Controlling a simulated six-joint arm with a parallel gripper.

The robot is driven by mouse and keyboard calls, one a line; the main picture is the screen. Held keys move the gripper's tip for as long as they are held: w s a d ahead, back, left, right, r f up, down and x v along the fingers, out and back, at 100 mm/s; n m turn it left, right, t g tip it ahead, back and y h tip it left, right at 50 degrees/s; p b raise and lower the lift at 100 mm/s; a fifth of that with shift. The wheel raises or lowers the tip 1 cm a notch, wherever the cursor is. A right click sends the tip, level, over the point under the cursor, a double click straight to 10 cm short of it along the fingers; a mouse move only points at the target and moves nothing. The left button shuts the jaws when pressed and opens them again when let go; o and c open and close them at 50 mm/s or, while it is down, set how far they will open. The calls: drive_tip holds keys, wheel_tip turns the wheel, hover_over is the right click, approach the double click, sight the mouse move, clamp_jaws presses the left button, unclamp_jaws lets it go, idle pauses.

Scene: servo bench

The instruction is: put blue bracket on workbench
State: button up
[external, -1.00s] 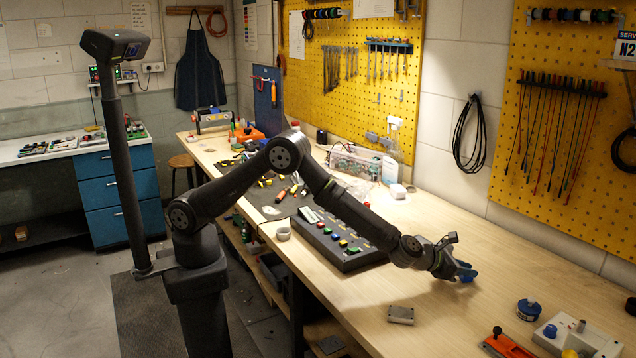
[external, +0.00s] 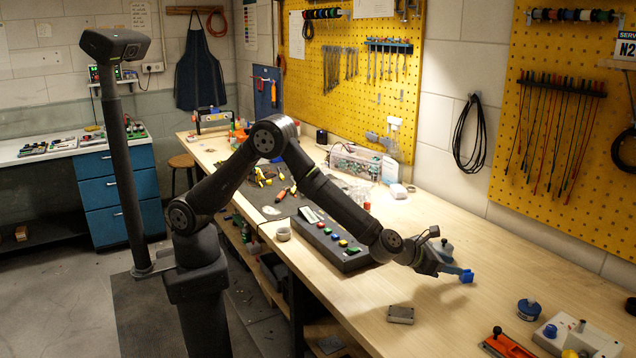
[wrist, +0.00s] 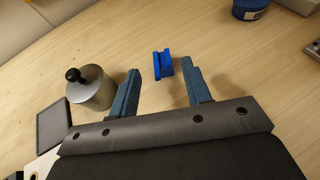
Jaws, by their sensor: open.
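The blue bracket (external: 466,276) rests on the pale wooden workbench (external: 430,320), just off the tips of my gripper (external: 455,270). In the wrist view the bracket (wrist: 163,65) shows whole, in the gap between the two blue-grey fingers near their tips. My gripper (wrist: 160,72) is open, with a gap between each finger and the bracket. The bracket appears to lie on the wood, apart from both fingers.
A grey metal canister with a black knob (wrist: 93,88) stands just left of the fingers, beside a dark square piece (wrist: 66,128). A blue round container (wrist: 250,8) is at the wrist view's top. A grey block (external: 400,314) sits near the front edge.

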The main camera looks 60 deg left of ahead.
sight(465, 273)
drive_tip(key=v, duration=0.6)
drive_tip(key=shift+f, duration=0.1)
idle(0.4)
drive_tip(key=x, duration=1.1)
drive_tip(key=shift+w+d+f, duration=0.1)
drive_tip(key=shift+w+d, duration=0.05)
drive_tip(key=shift+w, duration=0.15)
drive_tip(key=shift+w+d, duration=0.15)
drive_tip(key=shift+r, duration=0.9)
